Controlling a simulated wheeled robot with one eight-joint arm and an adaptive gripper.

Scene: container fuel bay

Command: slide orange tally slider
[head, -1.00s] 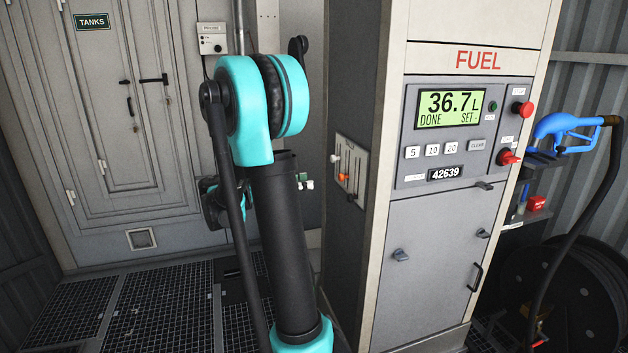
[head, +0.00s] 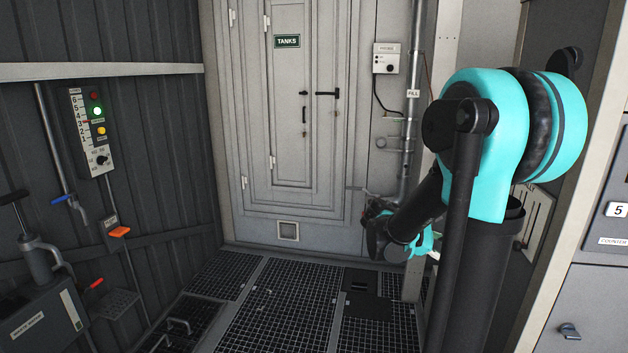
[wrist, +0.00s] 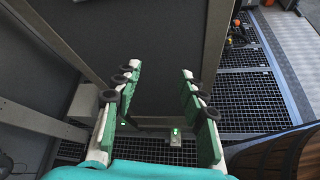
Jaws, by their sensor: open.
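The slotted slider panel (head: 533,215) is on the side of the pale fuel cabinet, at the right of the head view. My arm partly covers it, and no orange slider shows on it now. My gripper (wrist: 157,76) is open and empty in the wrist view, its green-and-white fingers apart over a dark flat surface and floor grating. In the head view, only part of the gripper (head: 430,246) shows, low beyond my arm and left of the panel. I cannot see the fingers touching anything.
An orange handle (head: 119,231) and a level gauge panel (head: 92,130) are on the left wall. A grey pump (head: 40,270) stands below. The tanks door (head: 292,110) is at the back. A vertical pipe (head: 414,100) runs beside it. The floor grating (head: 285,300) is largely clear.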

